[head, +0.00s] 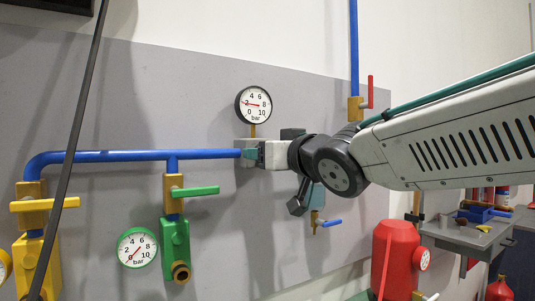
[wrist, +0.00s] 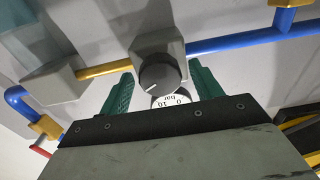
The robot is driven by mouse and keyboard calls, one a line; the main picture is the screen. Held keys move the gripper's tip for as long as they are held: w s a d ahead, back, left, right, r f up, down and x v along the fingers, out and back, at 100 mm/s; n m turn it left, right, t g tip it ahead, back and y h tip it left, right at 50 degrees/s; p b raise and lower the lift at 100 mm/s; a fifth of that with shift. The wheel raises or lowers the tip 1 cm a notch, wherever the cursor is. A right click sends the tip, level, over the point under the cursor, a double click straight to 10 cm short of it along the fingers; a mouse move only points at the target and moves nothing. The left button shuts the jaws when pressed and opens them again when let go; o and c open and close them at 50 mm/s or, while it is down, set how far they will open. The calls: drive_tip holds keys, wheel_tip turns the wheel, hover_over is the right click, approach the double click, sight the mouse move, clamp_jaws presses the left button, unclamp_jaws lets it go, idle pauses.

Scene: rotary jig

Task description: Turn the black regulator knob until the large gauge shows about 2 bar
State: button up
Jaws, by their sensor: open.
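The black regulator knob (wrist: 160,76) sits on a grey block in the wrist view, with a white mark at its lower left. The two green fingers of my gripper (wrist: 158,84) stand open on either side of it, with a gap at each side. In the head view my gripper (head: 256,152) is at the right end of the blue pipe and hides the knob. The large gauge (head: 253,105) has a black rim; its red needle points left, near the 2 mark. Part of its face (wrist: 171,100) shows below the knob in the wrist view.
A blue pipe (head: 110,156) with yellow and green valves (head: 194,191) runs left. A green-rimmed gauge (head: 138,247) hangs below it. A red-handled valve (head: 370,92) is above my arm. A red tank (head: 394,255) and a workbench (head: 465,234) stand at the right.

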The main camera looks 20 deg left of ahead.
drive_tip(key=c, duration=1)
drive_tip(key=shift+o, duration=0.2)
drive_tip(key=shift+m, duration=0.7)
drive_tip(key=o, duration=1)
drive_tip(key=shift+c, duration=0.2)
drive_tip(key=v, duration=0.7)
drive_tip(key=shift+s+d, duration=0.25)
drive_tip(key=shift+d, duration=0.05)
